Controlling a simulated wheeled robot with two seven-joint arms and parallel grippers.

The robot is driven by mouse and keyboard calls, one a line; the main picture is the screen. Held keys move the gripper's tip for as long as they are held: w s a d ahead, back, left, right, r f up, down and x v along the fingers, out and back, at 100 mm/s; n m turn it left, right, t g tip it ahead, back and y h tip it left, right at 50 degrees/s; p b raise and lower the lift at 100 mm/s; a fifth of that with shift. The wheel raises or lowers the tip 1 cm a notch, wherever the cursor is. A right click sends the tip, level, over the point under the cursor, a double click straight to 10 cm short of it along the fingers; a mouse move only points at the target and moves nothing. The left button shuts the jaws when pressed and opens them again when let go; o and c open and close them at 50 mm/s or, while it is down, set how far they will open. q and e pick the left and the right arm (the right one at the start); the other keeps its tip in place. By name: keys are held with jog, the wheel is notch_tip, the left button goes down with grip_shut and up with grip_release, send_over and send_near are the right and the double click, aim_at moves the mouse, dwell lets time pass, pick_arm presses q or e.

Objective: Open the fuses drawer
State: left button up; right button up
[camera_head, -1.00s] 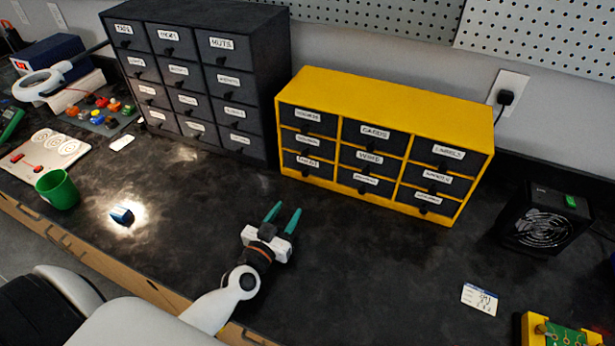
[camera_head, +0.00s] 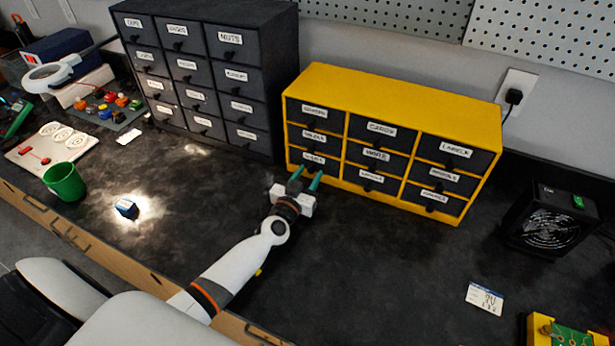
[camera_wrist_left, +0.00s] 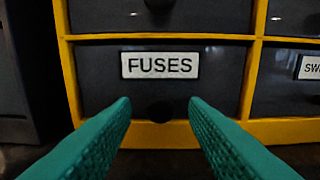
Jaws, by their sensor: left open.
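The fuses drawer (camera_wrist_left: 95,75) fills the middle of the left wrist view, dark grey with a white FUSES label (camera_wrist_left: 160,65) and a dark round knob (camera_wrist_left: 160,110) below it. It looks closed. In the head view the fuses drawer (camera_head: 325,166) is the bottom-left one of the yellow cabinet (camera_head: 400,98). My left gripper (camera_head: 306,182) is open in front of it. In the left wrist view its two green fingers (camera_wrist_left: 160,120) stand on either side of the knob; I cannot tell whether they touch anything. My right gripper is not in view.
A dark grey drawer cabinet (camera_head: 270,85) stands to the left of the yellow one. A green cup (camera_head: 65,182) and a small blue block (camera_head: 126,208) are on the left of the black worktop. A black fan box (camera_head: 548,222) stands at right. The worktop before the cabinet is mostly clear.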

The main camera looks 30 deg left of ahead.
pick_arm(q)
grip_shut()
jog(key=shift+s+p, duration=0.3)
jog(key=shift+s, duration=0.15)
jog(key=s+p, duration=0.1)
jog(key=s, duration=0.3)
jog(key=s+p, duration=0.1)
jog(key=s, duration=0.2)
jog(key=s+p, duration=0.1)
jog(key=s, duration=0.3)
jog(key=shift+s+d+r+p, duration=0.1)
jog(key=shift+s+d+p, duration=0.2)
jog(key=shift+d+p, duration=0.1)
jog(key=shift+s, duration=0.15)
grip_release()
